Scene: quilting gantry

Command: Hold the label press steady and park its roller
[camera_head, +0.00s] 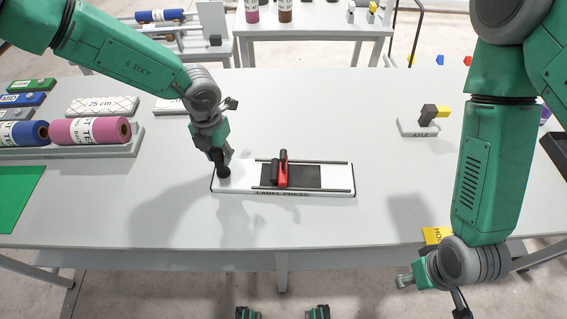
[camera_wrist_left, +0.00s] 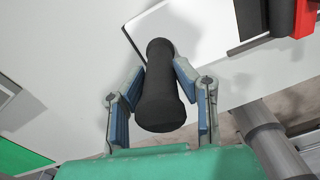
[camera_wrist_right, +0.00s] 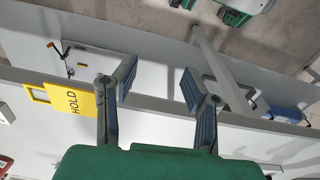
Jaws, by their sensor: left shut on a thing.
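The label press (camera_head: 335,188) is a white board near the front edge of the table, with two dark rails and a dark grey strip. Its roller (camera_head: 283,170), with a red and black handle, sits on the strip, left of the middle. A black post handle (camera_wrist_left: 160,100) stands at the board's left end. My left gripper (camera_head: 221,165) is shut on this post; its blue-padded fingers lie on both sides of it in the left wrist view. My right gripper (camera_wrist_right: 158,85) is open and empty, low at the right by the table's front edge.
A grey block marked AXLE (camera_head: 419,128) with a black and yellow part stands back right. A yellow HOLD card (camera_wrist_right: 66,100) is at the front edge near my right gripper. Pink (camera_head: 90,131) and blue rolls lie on a rack at left. The table between press and axle block is clear.

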